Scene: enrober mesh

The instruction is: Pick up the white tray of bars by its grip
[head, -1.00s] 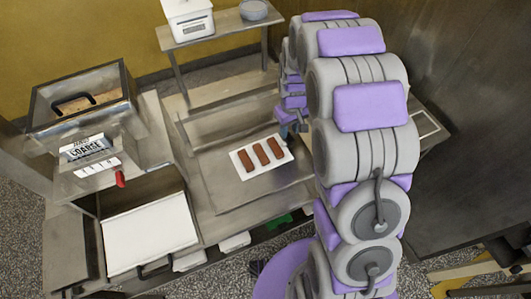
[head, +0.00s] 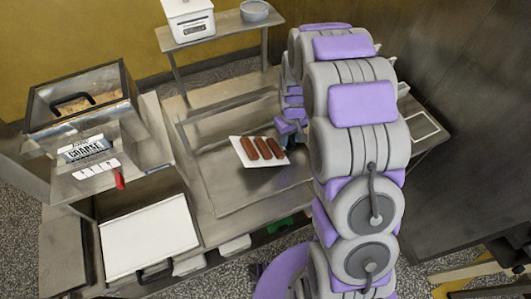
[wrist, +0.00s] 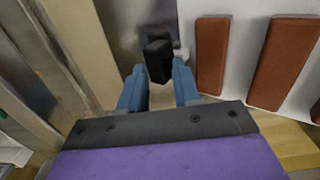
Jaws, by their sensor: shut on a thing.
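The white tray (head: 239,150) holds brown bars (head: 263,149) in a row and is raised above the metal work surface, somewhat tilted. In the wrist view the tray (wrist: 240,62) is at the upper right, with bars (wrist: 284,64) on it. Its black grip (wrist: 158,60) stands between the two blue fingers of my gripper (wrist: 159,84), which is shut on it. In the head view my arm partly hides the gripper and the tray's right side.
The metal work surface (head: 225,195) under the tray is bare. A hopper labelled COARSE (head: 88,150) and a white panel (head: 148,237) are at the left. A shelf behind bears a white scale (head: 190,20) and a grey bowl (head: 254,11). A dark wall is at the right.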

